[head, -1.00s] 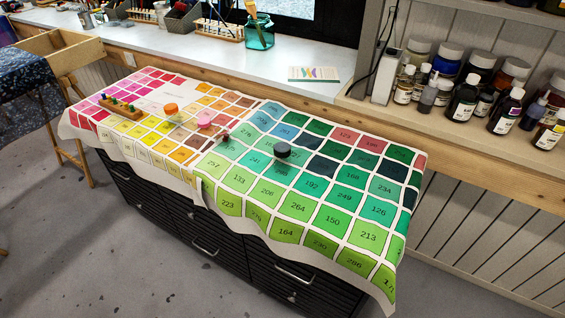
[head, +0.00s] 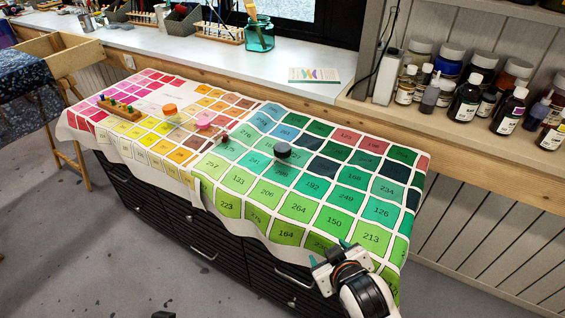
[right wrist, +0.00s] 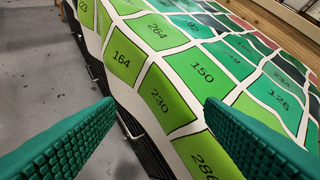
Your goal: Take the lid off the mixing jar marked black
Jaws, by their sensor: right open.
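A small jar with a black lid (head: 282,150) stands upright on the colour-chart cloth (head: 330,216), right of the cloth's middle in the head view. Its marking is too small to read. A jar with an orange lid (head: 169,109) and one with a pink lid (head: 204,119) stand further left. My right gripper (head: 330,262) is at the cloth's front right edge, well apart from the black-lidded jar. My left gripper is out of view.
A wooden rack with small coloured pegs (head: 120,108) lies at the cloth's left. A small dark red object (head: 225,138) is left of the black-lidded jar. Paint bottles (head: 466,98) line the right shelf. A teal glass jar (head: 259,34) stands on the back counter.

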